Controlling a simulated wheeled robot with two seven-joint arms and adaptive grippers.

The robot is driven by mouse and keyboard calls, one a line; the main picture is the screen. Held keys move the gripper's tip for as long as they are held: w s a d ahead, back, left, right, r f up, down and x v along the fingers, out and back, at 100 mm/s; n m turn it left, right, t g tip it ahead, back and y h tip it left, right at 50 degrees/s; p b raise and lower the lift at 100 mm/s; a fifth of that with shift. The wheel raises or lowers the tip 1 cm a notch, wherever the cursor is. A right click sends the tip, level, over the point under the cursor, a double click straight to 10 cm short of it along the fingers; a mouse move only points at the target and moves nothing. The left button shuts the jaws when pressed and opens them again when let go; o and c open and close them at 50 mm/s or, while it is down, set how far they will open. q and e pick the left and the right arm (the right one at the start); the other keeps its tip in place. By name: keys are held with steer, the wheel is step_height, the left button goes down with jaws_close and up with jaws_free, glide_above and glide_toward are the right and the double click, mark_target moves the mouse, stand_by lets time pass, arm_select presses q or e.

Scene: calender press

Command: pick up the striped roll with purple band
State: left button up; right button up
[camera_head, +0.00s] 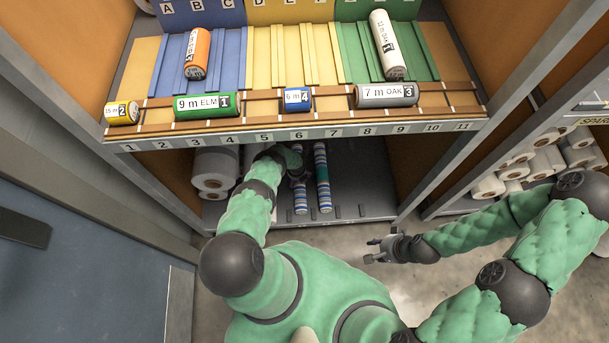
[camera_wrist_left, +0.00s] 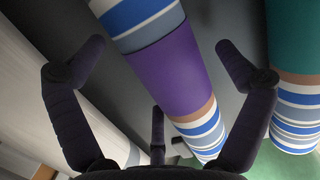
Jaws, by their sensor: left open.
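The striped roll with the purple band (camera_wrist_left: 172,78) runs diagonally through the left wrist view, with blue, white and tan stripes either side of the band. In the head view its near striped end (camera_head: 300,203) lies on the lower shelf, with the rest partly hidden by my left arm. My left gripper (camera_wrist_left: 160,60) is open, its fingers spread on either side of the roll near the purple band; contact cannot be told. It is partly hidden in the head view (camera_head: 297,176). My right gripper (camera_head: 371,250) is open and empty over the floor in front of the cabinet.
A striped roll with a teal band (camera_head: 322,172) lies close to the right, also in the left wrist view (camera_wrist_left: 296,40). White rolls (camera_head: 215,170) lie to the left. The numbered ledge (camera_head: 300,132) overhangs the lower shelf (camera_head: 362,190), which is bare at right.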

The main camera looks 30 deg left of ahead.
arm_select(q)
steer(key=shift+a+f, duration=0.1)
steer(key=shift+f, duration=0.45)
steer(key=shift+r, duration=0.1)
steer(key=c, duration=1.3)
steer(key=shift+c, duration=1.1)
steer(key=shift+r, duration=0.1)
